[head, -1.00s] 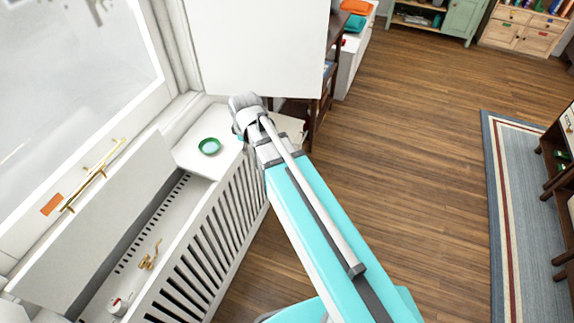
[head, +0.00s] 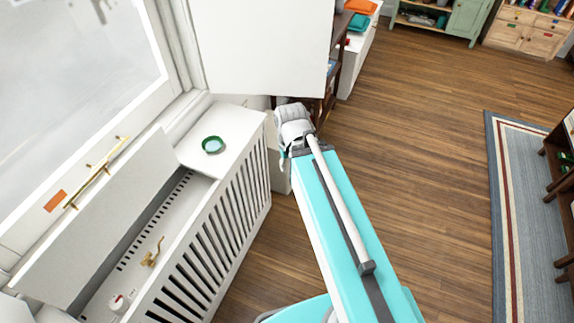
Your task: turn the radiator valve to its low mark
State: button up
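The white slatted radiator cover (head: 225,215) stands at the left under the window. Its hinged lid (head: 105,222) is raised and leans toward the window. Inside the opening, a small white knob with a red mark (head: 119,303) sits near the bottom of the picture; it looks like the radiator valve. A brass fitting (head: 152,252) sits farther back in the opening. The low mark and the knob's setting are too small to read. My gripper is not visible; my turquoise arm reaches up to a grey joint right of the cover.
A green dish (head: 213,145) rests on the fixed part of the cover's top. A brass rail (head: 95,173) runs beside the raised lid. A large white panel (head: 262,45) stands behind. The wooden floor (head: 420,180) to the right is open, up to a rug (head: 515,200).

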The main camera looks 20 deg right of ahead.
aim_at(120, 304)
jog(key=u, duration=2)
